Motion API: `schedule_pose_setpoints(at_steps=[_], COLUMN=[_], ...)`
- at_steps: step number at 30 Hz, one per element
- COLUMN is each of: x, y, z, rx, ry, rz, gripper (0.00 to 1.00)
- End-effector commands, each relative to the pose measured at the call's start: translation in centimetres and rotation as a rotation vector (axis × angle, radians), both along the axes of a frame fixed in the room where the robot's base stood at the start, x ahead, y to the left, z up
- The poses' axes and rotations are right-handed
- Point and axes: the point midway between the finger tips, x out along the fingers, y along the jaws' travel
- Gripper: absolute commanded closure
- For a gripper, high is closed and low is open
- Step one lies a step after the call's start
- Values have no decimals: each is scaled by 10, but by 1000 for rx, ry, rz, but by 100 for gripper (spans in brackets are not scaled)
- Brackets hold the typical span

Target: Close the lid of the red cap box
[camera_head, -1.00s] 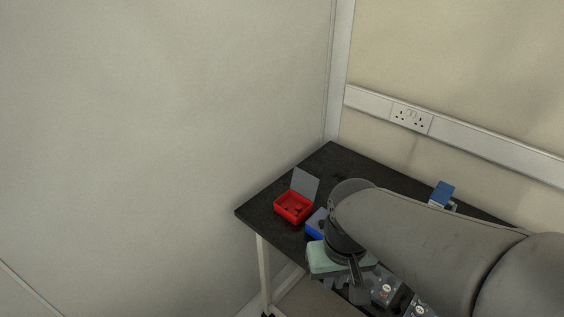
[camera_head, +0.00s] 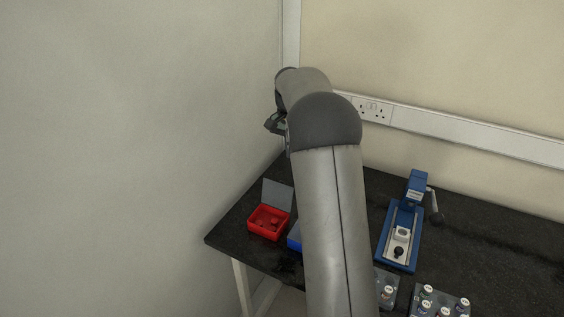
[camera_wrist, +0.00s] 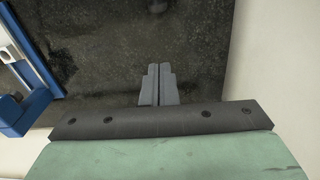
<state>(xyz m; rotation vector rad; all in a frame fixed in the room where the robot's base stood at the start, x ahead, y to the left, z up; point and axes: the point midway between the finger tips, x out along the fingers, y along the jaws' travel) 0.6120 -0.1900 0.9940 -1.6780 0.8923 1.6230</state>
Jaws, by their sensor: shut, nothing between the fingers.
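The red cap box (camera_head: 268,229) stands on the dark bench near its left end in the head view. Its grey lid (camera_head: 277,195) is open and stands up at the back of the box. Small dark red pieces show inside. My gripper is hidden behind my arm in the head view, with only part of the wrist showing above and behind the box. In the wrist view my gripper (camera_wrist: 158,84) is shut, its two grey fingers side by side with nothing between them.
A blue box (camera_head: 294,238) sits right of the red box, partly hidden by my arm. A blue lever press (camera_head: 399,236) stands further right; blue parts also show at the wrist view's left. Racks of capped vials (camera_head: 441,303) are at the front. Walls border the bench's left and back.

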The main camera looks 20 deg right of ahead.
Motion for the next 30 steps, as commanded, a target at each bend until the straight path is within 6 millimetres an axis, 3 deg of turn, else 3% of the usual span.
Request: schedule_pose_setpoints(at_steps=[13, 21, 30], x=[0, -18, -21], y=[-3, 25, 29], z=[-91, -77, -77], rx=[2, 0, 0], ry=[5, -1, -1], rz=[4, 6, 5], gripper=[100, 100, 100])
